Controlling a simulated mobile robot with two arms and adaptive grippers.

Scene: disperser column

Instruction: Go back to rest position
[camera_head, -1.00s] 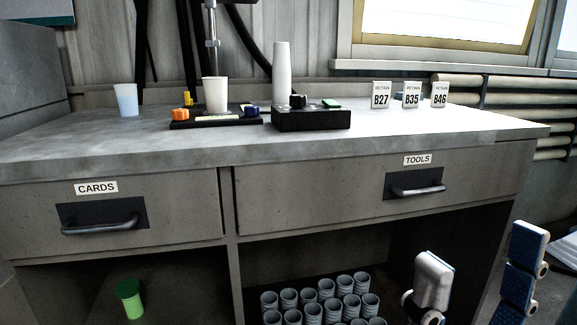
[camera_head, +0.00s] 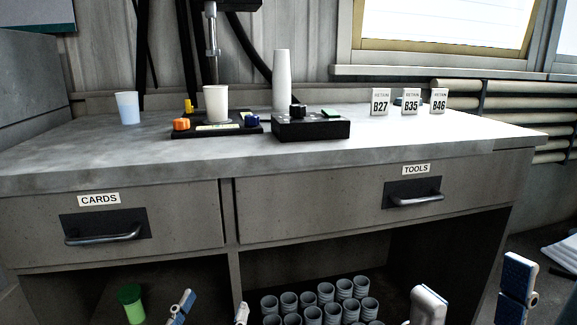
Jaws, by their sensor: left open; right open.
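My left gripper (camera_head: 211,310) is at the bottom edge, in front of the lower shelf opening. Only its two finger ends show, set apart with nothing between them. My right gripper (camera_head: 472,283) is at the lower right, in front of the desk's right end. Its two white and blue fingers are wide apart and empty. Both grippers are below the drawers and clear of the countertop (camera_head: 330,158). The rest of both arms is out of view.
The desk has a CARDS drawer (camera_head: 190,215) and a TOOLS drawer (camera_head: 300,205), both shut. A green container (camera_head: 131,304) and several grey cups (camera_head: 325,291) are on the lower shelf. Cups, black devices and tags B27 (camera_head: 380,103), B35 (camera_head: 411,103), B46 (camera_head: 438,103) stand on top.

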